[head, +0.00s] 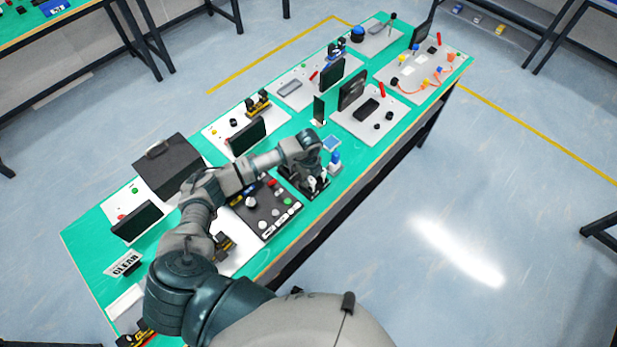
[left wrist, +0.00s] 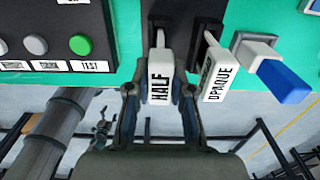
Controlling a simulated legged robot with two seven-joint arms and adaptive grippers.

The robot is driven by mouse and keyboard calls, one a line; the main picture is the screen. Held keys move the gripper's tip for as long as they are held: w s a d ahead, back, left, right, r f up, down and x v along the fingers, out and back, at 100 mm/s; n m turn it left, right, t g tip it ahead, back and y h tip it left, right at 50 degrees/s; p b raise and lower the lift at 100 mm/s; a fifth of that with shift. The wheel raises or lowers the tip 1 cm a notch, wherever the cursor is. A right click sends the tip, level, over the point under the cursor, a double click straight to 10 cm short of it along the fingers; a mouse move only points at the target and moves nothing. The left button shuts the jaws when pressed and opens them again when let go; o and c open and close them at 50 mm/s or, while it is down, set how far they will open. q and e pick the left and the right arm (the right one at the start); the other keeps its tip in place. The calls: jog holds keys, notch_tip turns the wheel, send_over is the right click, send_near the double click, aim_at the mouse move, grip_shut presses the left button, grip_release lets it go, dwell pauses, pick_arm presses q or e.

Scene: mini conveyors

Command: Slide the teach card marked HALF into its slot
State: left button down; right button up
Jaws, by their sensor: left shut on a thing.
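The white card marked HALF (left wrist: 159,82) sits between the two fingers of my left gripper (left wrist: 160,108) in the left wrist view. The gripper is shut on it. The card's far end meets a black holder (left wrist: 178,14) on the bench; how deep it goes into a slot, I cannot tell. A white card marked OPAQUE (left wrist: 217,80) stands tilted just right of it, apart from the fingers. In the head view my left gripper (head: 313,183) is over the black holder near the bench's front edge, and the HALF lettering is too small to read.
A black button panel (head: 268,210) lies left of the gripper; its green TEST button (left wrist: 80,45) shows in the wrist view. A blue-topped white part (left wrist: 282,80) stands right of the OPAQUE card. Screens and small stations crowd the green bench (head: 85,240).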

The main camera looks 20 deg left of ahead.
pick_arm(q)
jog(key=shift+d+f, duration=0.1)
jog(key=shift+f, duration=0.1)
jog(key=c, duration=0.9)
grip_release()
jog(key=shift+c, duration=0.2)
jog(key=shift+r, duration=0.1)
notch_tip(320, 180, up, 12)
